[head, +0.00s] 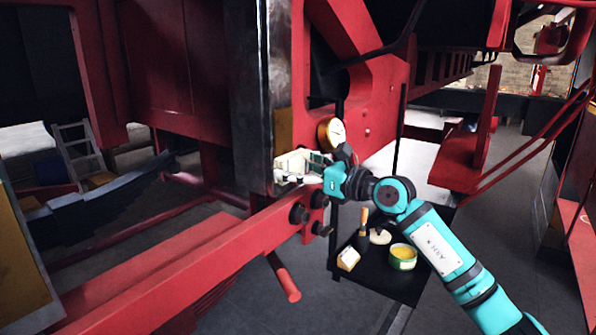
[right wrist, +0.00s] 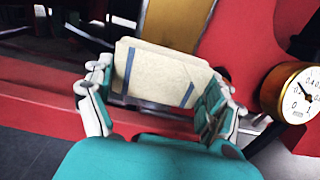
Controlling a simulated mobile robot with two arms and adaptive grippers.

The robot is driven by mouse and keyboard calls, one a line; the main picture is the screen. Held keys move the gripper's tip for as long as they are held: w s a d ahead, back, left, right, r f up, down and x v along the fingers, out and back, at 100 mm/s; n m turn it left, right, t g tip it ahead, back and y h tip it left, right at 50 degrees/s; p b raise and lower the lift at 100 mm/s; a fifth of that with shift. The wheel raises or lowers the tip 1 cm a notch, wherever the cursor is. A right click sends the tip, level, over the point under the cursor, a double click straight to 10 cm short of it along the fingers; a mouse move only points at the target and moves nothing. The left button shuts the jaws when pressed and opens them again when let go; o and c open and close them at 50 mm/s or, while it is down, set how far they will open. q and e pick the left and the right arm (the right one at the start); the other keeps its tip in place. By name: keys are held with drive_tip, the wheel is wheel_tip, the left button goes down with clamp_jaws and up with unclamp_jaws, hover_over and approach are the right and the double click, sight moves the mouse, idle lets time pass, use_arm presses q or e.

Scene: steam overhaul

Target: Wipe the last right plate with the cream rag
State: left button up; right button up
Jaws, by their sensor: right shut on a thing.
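My right gripper (head: 302,168) is shut on the cream rag (head: 289,161), in front of the red frame beside a tall dark steel post. In the right wrist view the rag (right wrist: 160,74) is a folded cream pad with blue stripes, held between the two fingers (right wrist: 160,88). A small tan-brown plate (head: 284,128) shows on the right side of the post, just above the rag. I cannot tell if the rag touches it, nor whether it is the right plate. My left gripper is not in view.
A dial gauge (head: 331,133) sits close right of my right gripper, also large in the wrist view (right wrist: 295,90). A red beam (head: 190,268) runs below. A dark low stand (head: 378,278) holds a tin of yellow stuff (head: 403,257), a cream block (head: 348,259) and a wooden-handled tool (head: 363,228).

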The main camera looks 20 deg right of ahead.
drive_tip(key=shift+r, duration=0.45)
drive_tip(key=shift+w+a, duration=0.1)
drive_tip(key=shift+f+b, duration=1.45)
drive_tip(key=shift+f, duration=0.7)
drive_tip(key=shift+b+v, duration=0.8)
drive_tip(key=shift+v, duration=2)
